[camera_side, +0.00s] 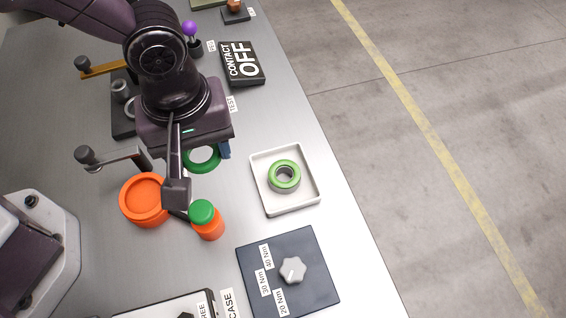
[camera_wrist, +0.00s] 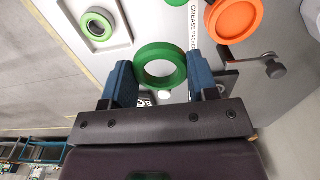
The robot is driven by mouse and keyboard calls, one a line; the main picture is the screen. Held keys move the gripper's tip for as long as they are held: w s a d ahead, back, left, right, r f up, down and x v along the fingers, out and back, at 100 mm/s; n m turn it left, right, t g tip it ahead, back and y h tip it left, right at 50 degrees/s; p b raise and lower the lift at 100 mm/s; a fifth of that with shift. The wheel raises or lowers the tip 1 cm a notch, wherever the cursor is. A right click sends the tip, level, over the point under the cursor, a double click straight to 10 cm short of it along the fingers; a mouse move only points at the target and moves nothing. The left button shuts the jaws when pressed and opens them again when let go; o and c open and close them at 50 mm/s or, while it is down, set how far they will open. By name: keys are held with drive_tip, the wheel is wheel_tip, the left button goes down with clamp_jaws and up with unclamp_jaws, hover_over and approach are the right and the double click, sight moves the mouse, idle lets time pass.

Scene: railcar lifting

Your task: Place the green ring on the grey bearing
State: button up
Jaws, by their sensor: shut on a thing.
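My gripper (camera_side: 207,156) is shut on a dark green ring (camera_side: 204,166). In the wrist view the ring (camera_wrist: 160,48) sits between the two blue fingers of my gripper (camera_wrist: 160,80), its hole facing the camera. To the right in the side view, a grey bearing (camera_side: 284,186) with a lighter green ring around it lies in a white tray. The bearing also shows at the upper left of the wrist view (camera_wrist: 97,33). The held ring is apart from it. My wrist hides part of the held ring in the side view.
The white tray (camera_side: 262,176) has low walls. An orange pot (camera_side: 143,203) and an orange bottle (camera_side: 209,229) with a green cap stand near my gripper. A dark panel with a knob (camera_side: 292,270) lies below the tray. The table's right edge is close to the tray.

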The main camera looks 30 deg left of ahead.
drive_tip(key=w+d+f, duration=0.3)
drive_tip(key=w+d, duration=0.2)
hover_over(285, 176)
drive_tip(key=f, duration=0.5)
drive_tip(key=shift+s+a+f, duration=0.15)
drive_tip(key=shift+a, duration=0.05)
drive_tip(key=shift+d+f, duration=0.2)
drive_tip(key=shift+f, duration=1.65)
drive_tip(key=shift+f, duration=0.1)
drive_tip(key=o, duration=0.9)
wheel_tip(285, 176, up, 12)
drive_tip(key=shift+w+r, duration=0.2)
